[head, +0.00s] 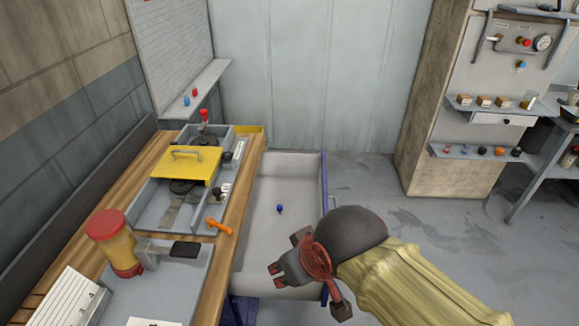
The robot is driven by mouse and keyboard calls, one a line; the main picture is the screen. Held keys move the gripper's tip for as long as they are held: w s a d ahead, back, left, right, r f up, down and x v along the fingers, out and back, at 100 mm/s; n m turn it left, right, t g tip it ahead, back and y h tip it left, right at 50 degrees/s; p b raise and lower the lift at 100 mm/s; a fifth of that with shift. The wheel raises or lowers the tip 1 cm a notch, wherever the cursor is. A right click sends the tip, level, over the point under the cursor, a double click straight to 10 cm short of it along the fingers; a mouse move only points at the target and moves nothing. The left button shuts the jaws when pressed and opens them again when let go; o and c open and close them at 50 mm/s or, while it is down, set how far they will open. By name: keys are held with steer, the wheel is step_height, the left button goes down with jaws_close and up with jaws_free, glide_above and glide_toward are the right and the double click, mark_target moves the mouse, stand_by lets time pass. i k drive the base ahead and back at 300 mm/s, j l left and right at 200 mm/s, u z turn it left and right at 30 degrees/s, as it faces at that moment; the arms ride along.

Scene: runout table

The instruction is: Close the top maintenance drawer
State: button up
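The maintenance drawer (262,228) is a wide, light grey tray pulled out to the right from under the wooden workbench (172,262). Its outer front panel (324,185) is blue, with a small handle on its outer side. A small blue knob-like object (279,209) lies on the drawer floor. My gripper (288,268), dark grey with a red ring, shows over the near right end of the drawer and hides part of it. I cannot tell whether it touches the drawer or whether its fingers are open. No held object shows.
On the bench are a grey tray with a yellow handled lid (185,164), an orange tool (219,225) and a red-capped yellow container (113,243). A concrete pillar (443,120) with shelves stands at the right. The floor (370,185) right of the drawer is clear.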

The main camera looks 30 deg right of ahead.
mark_target(298, 183)
steer(key=l+z, duration=0.1)
steer(key=l, duration=1.45)
steer(key=i, duration=0.05)
